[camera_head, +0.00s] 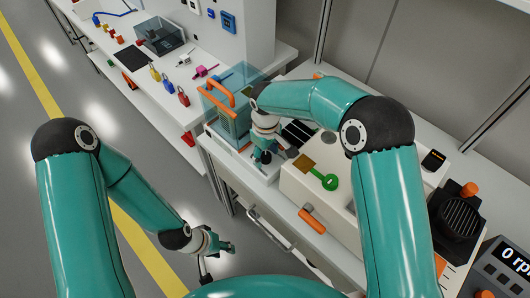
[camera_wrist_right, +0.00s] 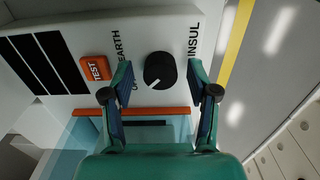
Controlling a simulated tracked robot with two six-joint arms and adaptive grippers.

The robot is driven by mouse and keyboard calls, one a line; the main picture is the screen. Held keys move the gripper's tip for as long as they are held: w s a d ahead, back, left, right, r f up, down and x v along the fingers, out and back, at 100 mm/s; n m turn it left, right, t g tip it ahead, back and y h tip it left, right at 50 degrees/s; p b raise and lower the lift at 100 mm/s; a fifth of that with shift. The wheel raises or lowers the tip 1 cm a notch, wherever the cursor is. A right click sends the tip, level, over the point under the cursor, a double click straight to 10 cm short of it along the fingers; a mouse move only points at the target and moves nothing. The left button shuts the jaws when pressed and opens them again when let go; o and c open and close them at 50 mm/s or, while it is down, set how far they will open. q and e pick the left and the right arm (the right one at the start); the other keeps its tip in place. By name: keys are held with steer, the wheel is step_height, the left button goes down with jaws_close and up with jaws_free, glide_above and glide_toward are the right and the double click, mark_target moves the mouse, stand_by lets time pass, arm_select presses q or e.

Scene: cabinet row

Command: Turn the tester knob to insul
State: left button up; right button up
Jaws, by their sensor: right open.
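The tester (camera_wrist_right: 85,20) is a white panel in the right wrist view. Its round black knob (camera_wrist_right: 160,68) has a white pointer mark at its lower left side, away from the INSUL label (camera_wrist_right: 193,38) at upper right. The EARTH label (camera_wrist_right: 117,45) and a partly hidden label lie left of the knob. My right gripper (camera_wrist_right: 160,76) is open, with one finger on each side of the knob and gaps visible. In the head view my right gripper (camera_head: 265,154) hides the knob. My left gripper (camera_head: 222,248) hangs low over the floor, away from the tester; its jaws are unclear.
An orange TEST button (camera_wrist_right: 95,68) sits left of the knob. A clear blue box (camera_head: 212,101) with an orange handle (camera_head: 219,91) stands beside my right gripper. A cream box with a green key-shaped part (camera_head: 326,180) is to the right. Coloured padlocks (camera_head: 183,96) lie farther back.

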jaws_close()
